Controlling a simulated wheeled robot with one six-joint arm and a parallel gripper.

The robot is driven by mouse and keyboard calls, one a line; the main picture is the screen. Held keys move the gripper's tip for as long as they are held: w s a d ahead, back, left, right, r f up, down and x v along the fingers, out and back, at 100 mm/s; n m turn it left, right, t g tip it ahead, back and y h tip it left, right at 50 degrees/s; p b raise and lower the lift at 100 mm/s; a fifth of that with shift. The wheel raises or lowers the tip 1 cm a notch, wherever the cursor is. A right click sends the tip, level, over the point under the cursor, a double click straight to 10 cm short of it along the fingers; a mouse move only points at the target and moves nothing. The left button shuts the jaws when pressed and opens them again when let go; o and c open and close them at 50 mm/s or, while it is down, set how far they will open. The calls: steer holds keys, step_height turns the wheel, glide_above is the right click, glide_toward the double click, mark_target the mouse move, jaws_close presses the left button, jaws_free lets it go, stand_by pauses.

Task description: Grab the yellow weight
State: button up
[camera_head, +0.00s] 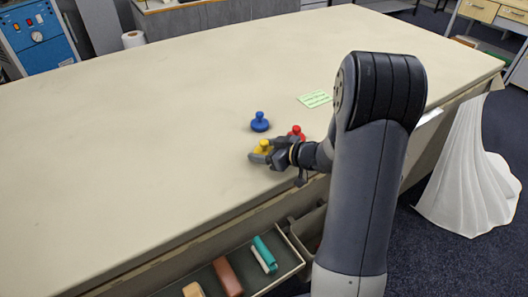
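The yellow weight (264,146), with a knob on top, is near the front edge of the table (130,140). My gripper (262,156) reaches in from the right and its fingers are at the yellow weight, hiding its lower part. I cannot tell whether the fingers are closed on it or whether it rests on the table. A red weight (297,131) stands just behind my gripper, partly hidden by it. A blue weight (260,122) stands farther back, apart from my gripper.
A green card (315,98) lies behind the weights. Below the front edge, an open drawer (287,262) holds a teal item (265,254) and a brown block (227,277). White cloth (468,180) drapes at right. The table's left side is clear.

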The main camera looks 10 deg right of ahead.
steer(key=c, duration=1)
steer(key=shift+r, duration=0.1)
